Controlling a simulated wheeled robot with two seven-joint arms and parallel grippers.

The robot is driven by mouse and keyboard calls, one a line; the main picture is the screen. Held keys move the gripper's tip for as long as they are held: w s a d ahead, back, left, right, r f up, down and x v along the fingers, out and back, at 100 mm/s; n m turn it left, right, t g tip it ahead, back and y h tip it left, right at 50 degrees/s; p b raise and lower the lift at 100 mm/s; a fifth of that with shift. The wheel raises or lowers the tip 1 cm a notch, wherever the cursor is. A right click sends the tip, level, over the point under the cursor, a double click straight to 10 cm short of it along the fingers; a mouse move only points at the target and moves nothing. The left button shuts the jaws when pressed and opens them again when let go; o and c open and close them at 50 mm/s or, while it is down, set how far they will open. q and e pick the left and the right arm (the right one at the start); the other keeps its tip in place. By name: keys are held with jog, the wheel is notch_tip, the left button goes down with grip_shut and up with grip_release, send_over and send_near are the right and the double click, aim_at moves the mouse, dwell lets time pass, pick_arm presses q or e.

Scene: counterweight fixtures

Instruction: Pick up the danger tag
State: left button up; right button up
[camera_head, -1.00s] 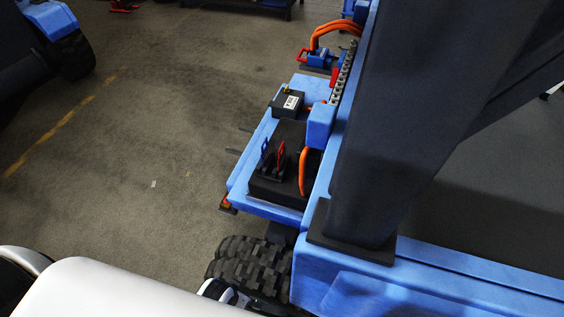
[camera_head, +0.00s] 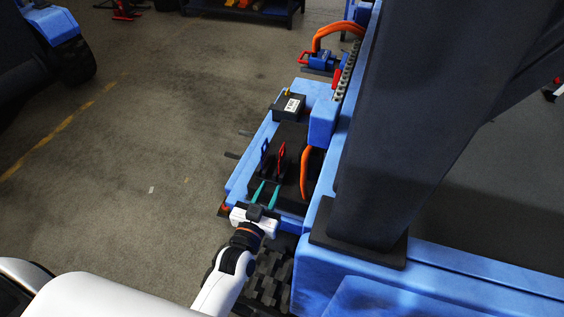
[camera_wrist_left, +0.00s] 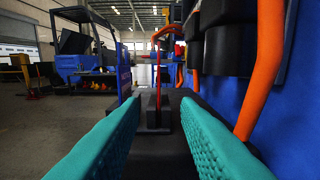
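A thin red tag (camera_head: 281,153), which looks like the danger tag, stands upright in a black holder on the blue vehicle's side platform. It also shows between my fingers in the left wrist view (camera_wrist_left: 157,82), ahead of them; its lettering cannot be read. A blue tag (camera_head: 265,147) stands just left of it and also shows in the left wrist view (camera_wrist_left: 124,74). My left gripper (camera_head: 269,190) has two teal fingers, open and empty, pointing at the tags from the near side. The fingers look apart from both tags. My right gripper is not in view.
A black box with a white label (camera_head: 289,106) sits behind the tags. An orange cable (camera_head: 305,172) curves close on the right, below a blue block (camera_head: 323,120). A large dark post (camera_head: 400,120) rises at right. The floor left of the platform is open.

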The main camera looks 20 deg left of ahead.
aim_at(279, 169)
pick_arm(q)
jog(key=w, duration=1.1)
jog(key=shift+w+d+r, duration=0.1)
jog(key=shift+d, duration=0.05)
grip_shut()
